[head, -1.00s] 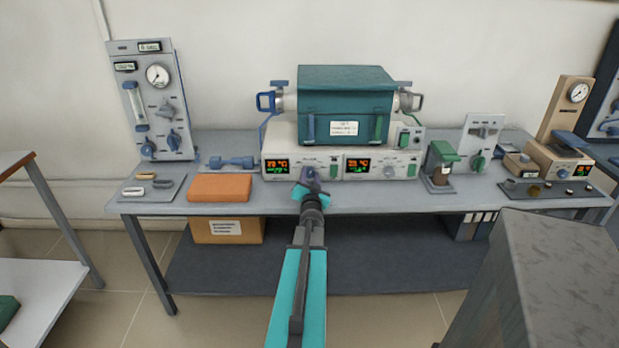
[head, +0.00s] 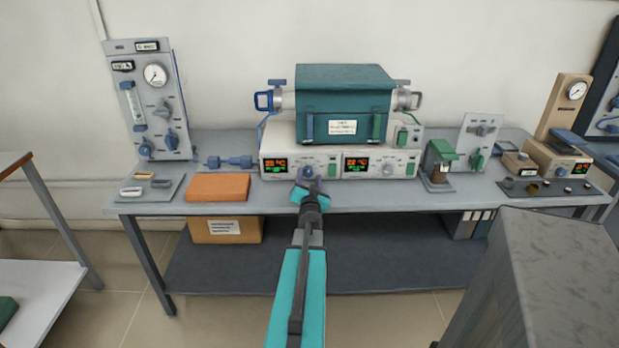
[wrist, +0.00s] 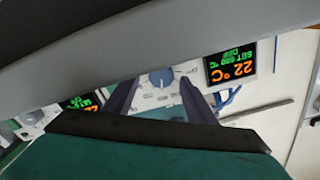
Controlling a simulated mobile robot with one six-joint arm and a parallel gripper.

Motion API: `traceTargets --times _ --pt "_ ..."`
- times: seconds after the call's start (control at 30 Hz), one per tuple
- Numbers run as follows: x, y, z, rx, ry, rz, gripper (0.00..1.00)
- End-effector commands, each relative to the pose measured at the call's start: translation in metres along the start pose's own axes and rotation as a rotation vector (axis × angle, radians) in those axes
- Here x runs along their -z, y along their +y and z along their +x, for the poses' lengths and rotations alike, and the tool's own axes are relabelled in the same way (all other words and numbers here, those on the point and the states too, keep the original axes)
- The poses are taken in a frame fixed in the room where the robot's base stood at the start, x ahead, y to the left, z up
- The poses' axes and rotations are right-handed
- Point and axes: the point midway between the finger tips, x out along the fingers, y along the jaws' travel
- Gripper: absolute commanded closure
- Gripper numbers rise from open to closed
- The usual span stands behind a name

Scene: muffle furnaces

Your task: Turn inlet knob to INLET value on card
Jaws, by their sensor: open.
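The white twin-display controller (head: 330,163) stands on the bench under the teal furnace. A blue-grey knob (wrist: 158,80) sits beside a display (wrist: 230,65) reading 22 °C with a green set line that looks like 600 °C. It is the left of two such knobs; the right knob (head: 388,170) is clear of my arm. I cannot read which is marked inlet. My gripper (head: 307,182) is open in front of the left knob, with its fingers on either side of it in the wrist view. Contact is not clear. A white card (head: 342,127) on the furnace front is too small to read.
The teal furnace (head: 345,95) has handled end fittings at both sides. An orange block (head: 218,187) lies left of my arm, and a gas panel (head: 150,100) stands further left. A green-topped stand (head: 440,160) is to the right. A grey block (head: 560,280) fills the lower right foreground.

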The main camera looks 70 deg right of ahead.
Motion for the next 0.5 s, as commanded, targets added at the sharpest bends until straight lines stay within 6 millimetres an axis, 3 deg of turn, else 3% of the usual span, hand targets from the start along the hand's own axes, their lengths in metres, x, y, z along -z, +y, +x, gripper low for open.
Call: traceTargets --times 0.5 --pt "0.0 0.0 -0.049 0.0 0.0 0.0 0.49"
